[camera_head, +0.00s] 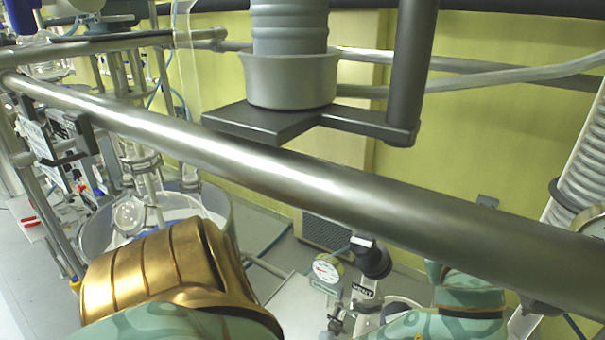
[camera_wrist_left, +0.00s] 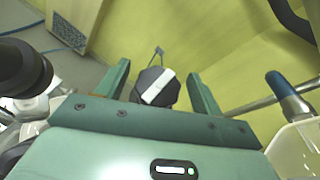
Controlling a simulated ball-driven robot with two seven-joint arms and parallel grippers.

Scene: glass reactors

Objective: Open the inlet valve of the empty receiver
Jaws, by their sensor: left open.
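In the left wrist view, a black knob with a white bar (camera_wrist_left: 157,88) stands between the two green fingers of my left gripper (camera_wrist_left: 161,88). The fingers are open, one on each side of the knob, with a visible gap at each side. The bar runs at a slant. I cannot tell how deep the knob sits between the fingers. In the head view, my left arm comes in from the lower left. The fingers and this knob cannot be made out there. No label for the receiver is readable, and its contents do not show. My right gripper is not in view.
A thick metal rail (camera_head: 300,180) crosses the head view above my arm. A blue-tipped metal rod (camera_wrist_left: 287,92) is right of my fingers in the wrist view.

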